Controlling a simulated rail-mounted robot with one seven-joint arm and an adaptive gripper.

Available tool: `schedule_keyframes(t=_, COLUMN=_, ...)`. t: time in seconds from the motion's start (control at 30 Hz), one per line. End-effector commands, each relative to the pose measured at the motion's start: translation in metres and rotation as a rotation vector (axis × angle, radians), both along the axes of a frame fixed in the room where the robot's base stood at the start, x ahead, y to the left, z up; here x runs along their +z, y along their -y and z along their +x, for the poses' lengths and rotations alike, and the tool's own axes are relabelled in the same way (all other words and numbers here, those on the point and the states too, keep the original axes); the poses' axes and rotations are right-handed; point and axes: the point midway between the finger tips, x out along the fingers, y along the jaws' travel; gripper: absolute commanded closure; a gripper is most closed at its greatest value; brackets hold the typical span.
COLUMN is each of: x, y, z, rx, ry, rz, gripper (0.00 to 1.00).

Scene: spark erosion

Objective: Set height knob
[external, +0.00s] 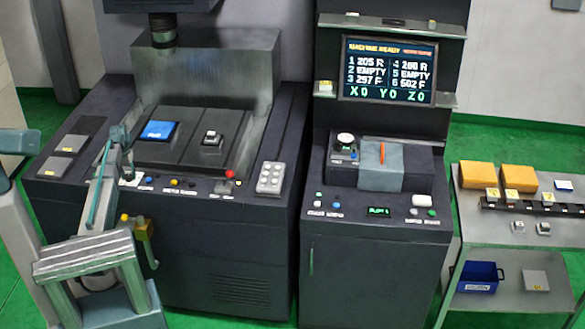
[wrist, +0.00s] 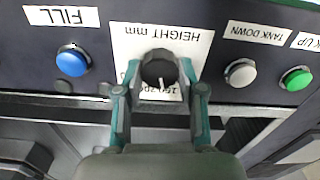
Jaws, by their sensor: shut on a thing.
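The black round height knob (wrist: 160,68) sits on a white plate (wrist: 190,45) marked HEIGHT mm, upside down in the wrist view. A white pointer line on the knob points toward the bottom of that picture. The scale numbers are partly covered by the knob and my fingers. My gripper (wrist: 158,74) has its two teal-and-grey fingers on either side of the knob and is shut on it. In the external view my gripper (external: 125,165) is at the front panel of the left machine, where my arm hides the knob.
In the wrist view, a blue FILL button (wrist: 72,60) is left of the knob. A grey TANK DOWN button (wrist: 241,72) and a green button (wrist: 295,79) are to the right. A panel edge runs below the knob. The screen (external: 388,69) reads MACHINE READY.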

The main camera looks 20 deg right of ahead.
Motion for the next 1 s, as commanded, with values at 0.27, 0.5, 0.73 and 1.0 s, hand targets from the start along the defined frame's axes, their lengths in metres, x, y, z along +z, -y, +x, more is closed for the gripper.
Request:
schedule_keyframes(t=0.27, x=0.0007, y=-0.0002, z=0.0007, rx=0.261, ry=0.001, rz=0.0, gripper=0.96)
schedule_keyframes(t=0.5, x=0.0007, y=-0.0006, z=0.0008, rx=0.479, ry=0.001, rz=0.0, gripper=0.96)
schedule_keyframes(t=0.73, x=0.0007, y=-0.0009, z=0.0009, rx=0.643, ry=0.002, rz=0.0, gripper=0.96)
schedule_keyframes(t=1.0, x=0.0008, y=-0.0011, z=0.0011, rx=0.752, ry=0.002, rz=0.0, gripper=0.96)
